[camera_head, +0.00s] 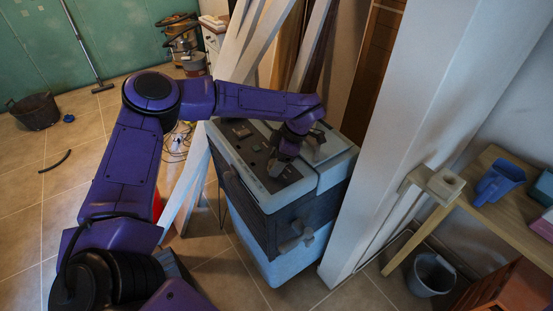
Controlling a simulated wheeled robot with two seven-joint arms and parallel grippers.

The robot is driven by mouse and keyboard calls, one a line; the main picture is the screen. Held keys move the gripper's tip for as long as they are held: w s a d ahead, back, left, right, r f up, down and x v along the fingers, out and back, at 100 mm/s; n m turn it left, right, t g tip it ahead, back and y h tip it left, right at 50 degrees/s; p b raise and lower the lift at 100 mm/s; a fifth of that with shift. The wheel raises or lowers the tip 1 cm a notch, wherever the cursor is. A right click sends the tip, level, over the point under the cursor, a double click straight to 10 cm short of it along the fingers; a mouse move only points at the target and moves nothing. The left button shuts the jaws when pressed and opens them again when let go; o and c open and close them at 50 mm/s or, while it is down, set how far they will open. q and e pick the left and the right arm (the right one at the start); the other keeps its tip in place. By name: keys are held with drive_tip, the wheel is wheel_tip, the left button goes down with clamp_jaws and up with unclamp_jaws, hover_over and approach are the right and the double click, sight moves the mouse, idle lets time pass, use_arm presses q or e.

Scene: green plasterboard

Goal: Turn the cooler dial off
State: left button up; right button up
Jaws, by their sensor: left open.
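The cooler (290,237) is a blue-grey and dark box standing on the tiled floor in the middle of the head view. Its top panel (250,175) carries small dark controls on the left part. My left arm reaches over from the left, and my left gripper (276,166) points down at the top panel, close to it. The gripper is open. The dial cannot be made out clearly; the gripper and wrist may cover it. I cannot tell whether the fingers touch anything. My right gripper is not in view.
A white post (400,140) stands right beside the cooler. White planks (262,40) lean behind it. A wooden table (500,215) with a blue scoop (498,181) is at the right, with a grey bucket (431,274) below. Tiled floor at the left is mostly free.

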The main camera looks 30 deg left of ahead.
use_arm(q)
drive_tip(key=shift+c, duration=0.3)
drive_tip(key=shift+a, duration=0.1)
drive_tip(key=c, duration=1)
